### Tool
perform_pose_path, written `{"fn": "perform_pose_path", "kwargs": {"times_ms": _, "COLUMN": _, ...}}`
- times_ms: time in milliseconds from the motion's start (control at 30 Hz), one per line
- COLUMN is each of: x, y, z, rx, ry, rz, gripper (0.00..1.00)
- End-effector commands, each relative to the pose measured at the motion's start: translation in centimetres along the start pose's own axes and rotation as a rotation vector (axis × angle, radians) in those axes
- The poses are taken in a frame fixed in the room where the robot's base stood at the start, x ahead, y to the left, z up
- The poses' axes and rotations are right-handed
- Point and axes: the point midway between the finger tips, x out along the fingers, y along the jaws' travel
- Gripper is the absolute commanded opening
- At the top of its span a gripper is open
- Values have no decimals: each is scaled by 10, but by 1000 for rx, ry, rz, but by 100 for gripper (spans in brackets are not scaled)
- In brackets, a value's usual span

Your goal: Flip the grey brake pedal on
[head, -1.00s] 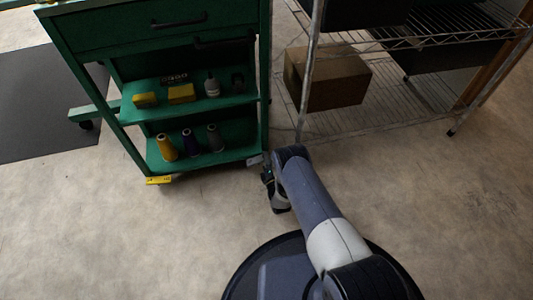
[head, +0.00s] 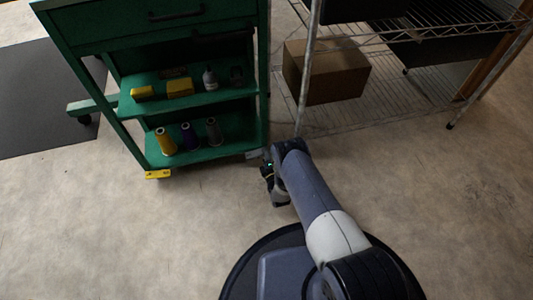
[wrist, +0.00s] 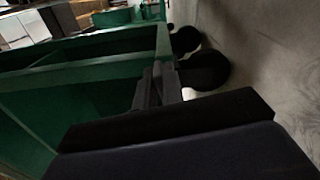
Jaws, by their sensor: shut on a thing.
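The grey brake pedal (head: 254,153) is a small pale tab at the lower right corner of the green cart (head: 222,154), low near the floor. My gripper (head: 267,167) is right beside it in the head view, partly hidden by my arm. In the wrist view, my gripper's dark fingers (wrist: 156,86) are together at the cart's lower corner and shut on the grey brake pedal. The pedal is mostly hidden there, so its tilt cannot be told. Dark round casters (wrist: 204,71) are just beyond the fingers.
A yellow pedal (head: 157,174) is at the cart's lower left corner. Thread cones and small boxes stand on the cart's shelves. A wire rack (head: 303,85) with a cardboard box (head: 326,72) is close on the right. The floor in front is clear.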

Motion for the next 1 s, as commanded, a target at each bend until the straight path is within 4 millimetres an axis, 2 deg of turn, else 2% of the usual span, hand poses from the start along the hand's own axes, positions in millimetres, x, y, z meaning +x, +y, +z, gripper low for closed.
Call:
{"fn": "perform_pose_path", "kwargs": {"times_ms": 400, "x": 0, "y": -15, "z": 0, "rx": 365, "ry": 0, "rz": -1, "gripper": 0}}
{"fn": "perform_pose_path", "kwargs": {"times_ms": 833, "x": 0, "y": -17, "z": 0, "rx": 418, "ry": 0, "rz": -2, "gripper": 0}}
{"fn": "perform_pose_path", "kwargs": {"times_ms": 867, "x": 0, "y": -17, "z": 0, "rx": 418, "ry": 0, "rz": -2, "gripper": 10}}
{"fn": "perform_pose_path", "kwargs": {"times_ms": 1000, "x": 0, "y": -17, "z": 0, "rx": 417, "ry": 0, "rz": -2, "gripper": 21}}
